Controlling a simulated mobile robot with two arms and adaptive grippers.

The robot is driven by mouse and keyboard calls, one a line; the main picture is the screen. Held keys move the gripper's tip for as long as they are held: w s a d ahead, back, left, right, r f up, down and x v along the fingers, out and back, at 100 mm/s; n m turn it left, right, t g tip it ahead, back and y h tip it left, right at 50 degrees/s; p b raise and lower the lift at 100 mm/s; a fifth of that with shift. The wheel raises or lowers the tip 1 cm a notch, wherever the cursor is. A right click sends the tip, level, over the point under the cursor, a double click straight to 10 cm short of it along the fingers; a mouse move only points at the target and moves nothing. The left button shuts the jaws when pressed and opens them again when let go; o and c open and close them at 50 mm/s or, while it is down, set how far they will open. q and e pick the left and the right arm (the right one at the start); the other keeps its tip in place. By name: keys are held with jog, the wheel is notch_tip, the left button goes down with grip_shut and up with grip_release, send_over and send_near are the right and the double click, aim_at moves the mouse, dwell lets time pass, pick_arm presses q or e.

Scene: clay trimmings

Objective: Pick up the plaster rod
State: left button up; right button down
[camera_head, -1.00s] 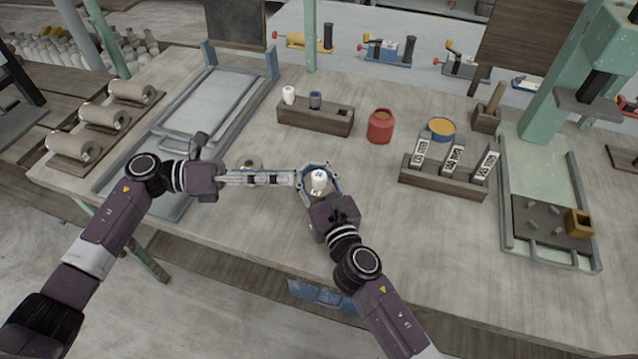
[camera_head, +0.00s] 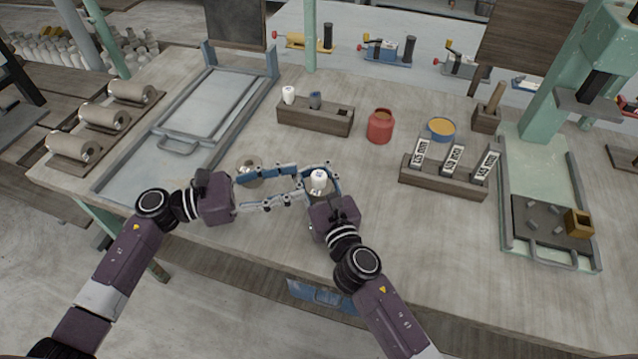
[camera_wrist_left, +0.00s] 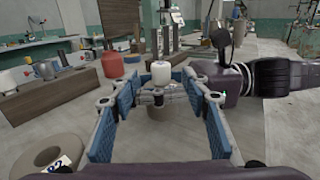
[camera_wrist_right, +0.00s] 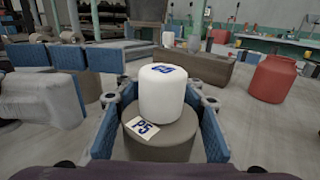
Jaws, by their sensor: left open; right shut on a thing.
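A white cylinder (camera_head: 319,177) with a blue mark, likely the plaster rod, stands upright on a grey-brown round body (camera_wrist_right: 160,140) tagged P5. In the right wrist view the white cylinder (camera_wrist_right: 163,95) rises above the pads. My right gripper (camera_wrist_right: 158,103) is shut around the grey-brown body; the contact is partly hidden. My left gripper (camera_head: 297,184) is open, its fingers pointing right toward the cylinder. In the left wrist view the white cylinder (camera_wrist_left: 161,73) is beyond and between its open fingertips (camera_wrist_left: 161,98), not visibly touched.
A grey ring (camera_head: 250,172) with a tag lies on the table behind my left fingers. A wooden block (camera_head: 315,118) with small cups, a red jar (camera_head: 380,126) and a label rack (camera_head: 443,182) stand further back. The table front is clear.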

aim_at(320, 174)
pick_arm(q)
jog(key=shift+x, duration=3.5)
jog(key=shift+s, duration=0.1)
grip_shut()
